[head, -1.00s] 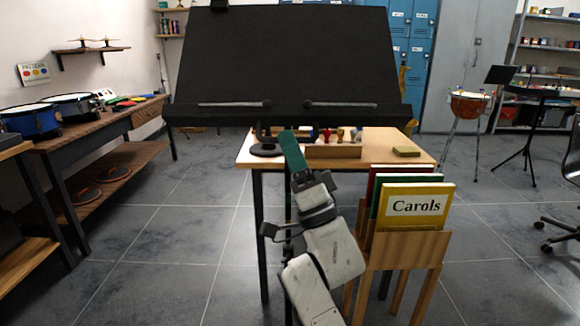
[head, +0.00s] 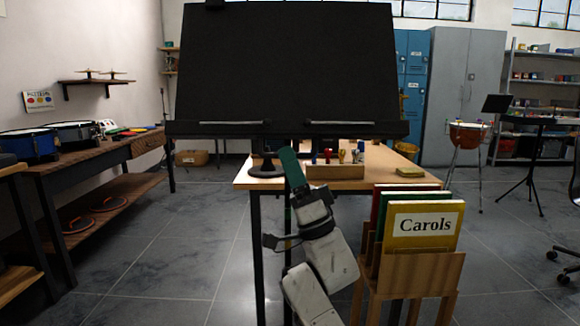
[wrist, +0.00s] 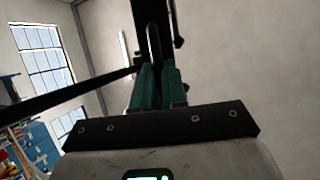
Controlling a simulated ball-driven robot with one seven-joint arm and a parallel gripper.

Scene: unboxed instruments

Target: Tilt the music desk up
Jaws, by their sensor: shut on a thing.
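The music desk (head: 285,65) is a large black panel, standing steeply with a slight backward lean in the head view. A ledge (head: 285,129) runs along its lower edge and carries two pale strips. My gripper (head: 286,158), with green fingers, points up just below the middle of that ledge. In the wrist view the green fingers (wrist: 156,80) are closed on a slim dark bar (wrist: 154,42) that rises between them. In the head view the desk's underside and the ledge hide where the fingertips meet the bar.
A wooden table (head: 345,180) stands behind, with a small rack of colourful pieces (head: 335,172) and a dark round base (head: 266,168). A wooden book stand (head: 410,270) with the Carols book (head: 425,225) stands close right of my arm. Open floor lies to the left.

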